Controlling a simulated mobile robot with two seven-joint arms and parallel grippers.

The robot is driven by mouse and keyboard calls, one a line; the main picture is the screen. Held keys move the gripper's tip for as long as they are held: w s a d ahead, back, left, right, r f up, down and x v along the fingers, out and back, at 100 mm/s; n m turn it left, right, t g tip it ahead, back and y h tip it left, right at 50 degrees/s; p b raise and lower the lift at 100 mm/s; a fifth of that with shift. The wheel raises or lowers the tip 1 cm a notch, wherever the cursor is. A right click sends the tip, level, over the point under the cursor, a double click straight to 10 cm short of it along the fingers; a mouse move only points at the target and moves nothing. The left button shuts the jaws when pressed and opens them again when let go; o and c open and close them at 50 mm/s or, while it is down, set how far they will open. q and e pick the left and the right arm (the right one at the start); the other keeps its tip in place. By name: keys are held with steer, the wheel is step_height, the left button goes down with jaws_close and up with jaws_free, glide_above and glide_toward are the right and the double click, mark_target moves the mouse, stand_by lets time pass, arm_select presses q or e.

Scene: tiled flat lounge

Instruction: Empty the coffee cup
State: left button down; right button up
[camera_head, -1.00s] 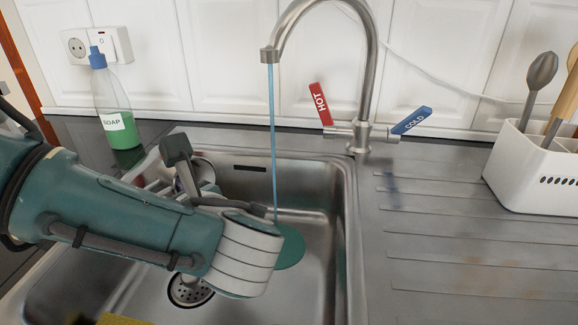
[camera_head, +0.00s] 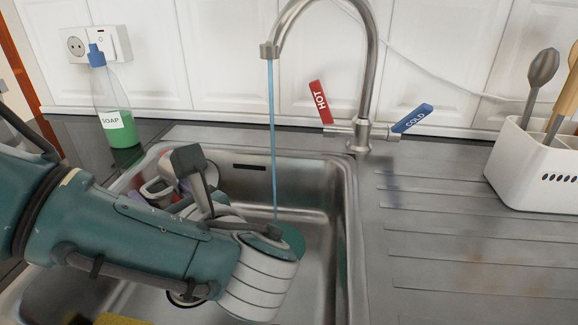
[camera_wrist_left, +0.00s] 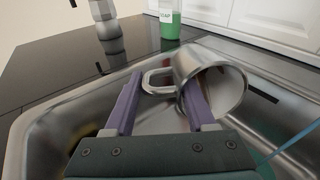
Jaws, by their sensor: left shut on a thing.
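The coffee cup (camera_wrist_left: 232,90) is a shiny metal mug with a loop handle. In the left wrist view it is tipped well over, its open mouth facing right and toward the camera. My left gripper (camera_wrist_left: 163,84) has its purple fingers either side of the handle and is shut on the cup over the sink (camera_head: 335,235). In the head view only part of the cup (camera_head: 156,189) shows; my left arm hides the rest. I cannot tell whether liquid is inside. My right gripper is not in view.
A thin stream of water (camera_head: 272,140) runs from the tap (camera_head: 368,75) into the sink, right of the cup. A soap bottle (camera_head: 115,110) stands behind at left. A white utensil holder (camera_head: 535,170) stands at right. The ribbed drainboard (camera_head: 455,230) is clear.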

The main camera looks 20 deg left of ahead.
arm_select(q)
steer(key=shift+d+r+t+y+b, duration=0.2)
steer(key=shift+t+y+b, duration=0.1)
steer(key=shift+y+b, duration=0.3)
stand_by(0.6)
steer(key=h+p, duration=0.1)
steer(key=a+g+h+p, duration=0.1)
steer(key=shift+w+a+p, duration=0.15)
steer(key=shift+a+p, duration=0.15)
steer(key=shift+p, duration=0.1)
steer(key=shift+w+a+f+g+h, duration=0.15)
steer(key=shift+f+g+h, duration=0.35)
steer(key=shift+h, duration=0.5)
steer(key=shift+a+f+g+h, duration=0.3)
steer(key=shift+f+h, duration=0.2)
steer(key=shift+h, duration=0.5)
steer(key=a+g+h+b, duration=0.1)
steer(key=h, duration=0.2)
steer(key=w+a+f+g+h+b, duration=0.1)
steer(key=a+h+b, duration=0.1)
steer(key=h, duration=0.1)
steer(key=w+a+f+g+h+b, duration=0.1)
steer(key=a+g+h+b, duration=0.1)
steer(key=h, duration=0.2)
steer(key=shift+w+a+f+n, duration=0.1)
steer(key=shift+w+f+n, duration=0.05)
steer(key=shift+n, duration=0.15)
